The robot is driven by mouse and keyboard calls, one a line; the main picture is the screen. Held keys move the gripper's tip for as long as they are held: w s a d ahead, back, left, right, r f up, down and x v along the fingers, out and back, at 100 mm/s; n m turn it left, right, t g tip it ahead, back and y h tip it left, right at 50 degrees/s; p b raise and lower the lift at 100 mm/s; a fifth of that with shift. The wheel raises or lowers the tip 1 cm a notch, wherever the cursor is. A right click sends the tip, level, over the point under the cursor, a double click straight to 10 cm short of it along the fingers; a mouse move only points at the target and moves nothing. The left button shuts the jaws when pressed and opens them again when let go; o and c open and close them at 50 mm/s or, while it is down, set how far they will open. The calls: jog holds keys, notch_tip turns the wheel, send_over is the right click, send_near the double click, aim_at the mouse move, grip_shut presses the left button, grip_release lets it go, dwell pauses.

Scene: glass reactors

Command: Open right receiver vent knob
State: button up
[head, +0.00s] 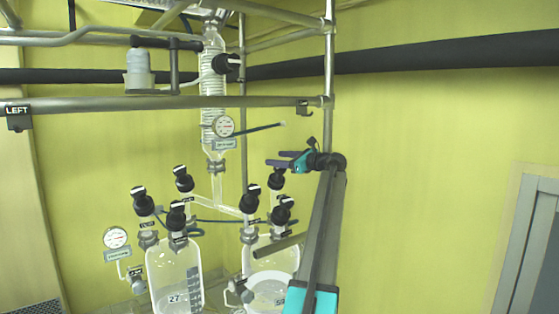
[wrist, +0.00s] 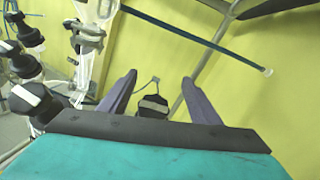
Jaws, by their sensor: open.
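The right receiver (head: 272,262) is a clear glass vessel at the lower middle of the head view. Several black knobs with white-topped handles stand above it, including a rear knob (head: 276,180), a left knob (head: 251,201) and a front right knob (head: 281,215). Their labels are too small to read, so I cannot tell which is the vent. My gripper (head: 275,158) is open, with purple fingers just above the rear knob. In the wrist view, a black knob with a grey bar (wrist: 152,106) shows between the fingers of my gripper (wrist: 159,77), apart from both.
The left receiver (head: 174,275) stands beside it with its own black knobs (head: 177,214). A metal frame post (head: 329,75) and rails (head: 150,104) surround the glassware. Open wall lies to the right.

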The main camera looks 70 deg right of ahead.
jog(key=s+a+b, duration=0.2)
jog(key=a+b, duration=0.1)
jog(key=a, duration=0.4)
jog(key=s+a+r+b, duration=0.1)
jog(key=s+a+b, duration=0.2)
jog(key=a, duration=0.4)
jog(key=shift+s+a+r, duration=0.2)
jog(key=shift+s+a, duration=0.15)
jog(key=shift+a, duration=0.05)
